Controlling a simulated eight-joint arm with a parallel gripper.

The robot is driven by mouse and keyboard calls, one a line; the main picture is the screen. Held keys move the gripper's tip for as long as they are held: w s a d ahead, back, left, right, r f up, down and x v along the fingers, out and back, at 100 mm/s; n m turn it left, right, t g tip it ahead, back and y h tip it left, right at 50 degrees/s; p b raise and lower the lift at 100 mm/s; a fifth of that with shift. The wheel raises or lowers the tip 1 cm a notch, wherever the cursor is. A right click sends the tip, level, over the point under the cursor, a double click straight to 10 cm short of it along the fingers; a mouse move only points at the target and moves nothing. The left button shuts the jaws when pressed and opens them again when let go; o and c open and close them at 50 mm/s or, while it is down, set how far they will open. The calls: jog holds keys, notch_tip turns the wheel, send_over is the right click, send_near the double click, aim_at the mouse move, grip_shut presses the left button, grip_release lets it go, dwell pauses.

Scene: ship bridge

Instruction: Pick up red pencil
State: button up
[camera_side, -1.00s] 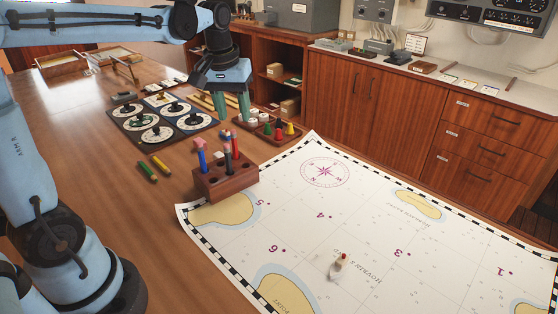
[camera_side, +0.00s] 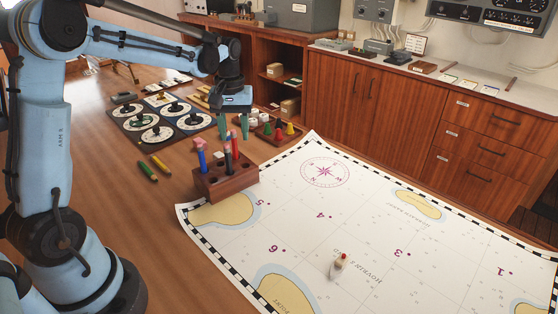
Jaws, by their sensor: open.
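A red pencil (camera_side: 235,149) stands upright in a wooden pencil block (camera_side: 226,185) at the corner of the chart, with a dark pencil (camera_side: 228,160) close on its left and a blue pencil (camera_side: 201,160) farther left. My gripper (camera_side: 234,132) points down with its two green fingers apart. In the picture the tops of the red and dark pencils show just below and between the fingertips. I cannot tell whether the fingers are directly over the red pencil or behind it. The gripper holds nothing.
Green and yellow pencils (camera_side: 161,165) lie on the table left of the block. A panel of round dials (camera_side: 161,119) and a tray of coloured pegs (camera_side: 278,132) stand behind. The white chart (camera_side: 345,215) carries a small model boat (camera_side: 339,264).

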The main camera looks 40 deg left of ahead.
aim_at(235, 147)
jog(key=shift+s+a+f, duration=0.1)
jog(key=shift+f, duration=2.55)
grip_shut()
